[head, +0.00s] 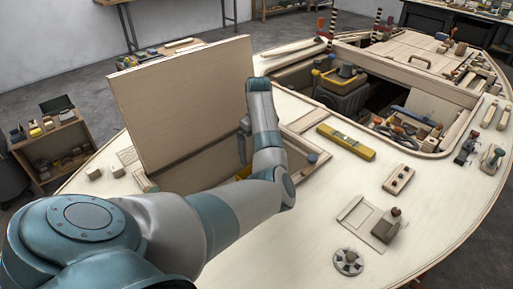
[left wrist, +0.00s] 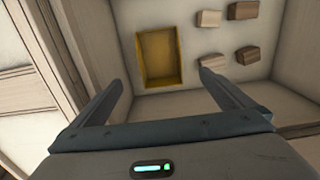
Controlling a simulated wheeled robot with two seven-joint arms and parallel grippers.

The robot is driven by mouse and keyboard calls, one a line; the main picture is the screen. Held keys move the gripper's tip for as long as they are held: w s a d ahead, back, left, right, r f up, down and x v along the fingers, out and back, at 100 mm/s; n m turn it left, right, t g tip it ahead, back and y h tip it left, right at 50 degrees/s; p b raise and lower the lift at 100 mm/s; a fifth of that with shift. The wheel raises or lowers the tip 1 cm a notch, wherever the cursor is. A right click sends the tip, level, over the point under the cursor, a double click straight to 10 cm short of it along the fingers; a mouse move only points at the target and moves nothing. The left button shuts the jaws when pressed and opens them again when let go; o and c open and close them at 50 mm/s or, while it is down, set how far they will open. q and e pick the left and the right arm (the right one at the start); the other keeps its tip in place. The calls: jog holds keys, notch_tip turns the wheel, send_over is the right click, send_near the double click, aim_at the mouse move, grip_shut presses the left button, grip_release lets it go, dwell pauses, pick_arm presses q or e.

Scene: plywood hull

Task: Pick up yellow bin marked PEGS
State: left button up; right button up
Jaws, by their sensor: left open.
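A yellow open-topped bin (left wrist: 162,83) shows in the left wrist view, on the pale floor of a compartment below the deck. It looks empty, and no PEGS marking can be read. In the head view only a small yellow patch (head: 243,173) shows in the hatch opening, mostly hidden by my arm. My left gripper (left wrist: 160,84) is open and empty. Its fingers point down towards the bin from above, apart from it, one to each side in the picture. In the head view my left gripper (head: 243,143) is at the opening. My right gripper is in neither view.
A raised plywood hatch panel (head: 185,100) stands left of the opening. Several wooden blocks (left wrist: 243,55) lie right of the bin. A yellow bar-shaped object (head: 346,142), a wooden block with holes (head: 398,179) and a round fitting (head: 348,261) lie on the deck.

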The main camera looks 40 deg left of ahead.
pick_arm(q)
notch_tip(320, 180, down, 12)
jog(key=shift+f, duration=0.1)
dwell(0.7)
jog(key=shift+a+f, duration=0.1)
jog(key=shift+f, duration=2.5)
jog(key=c, duration=1)
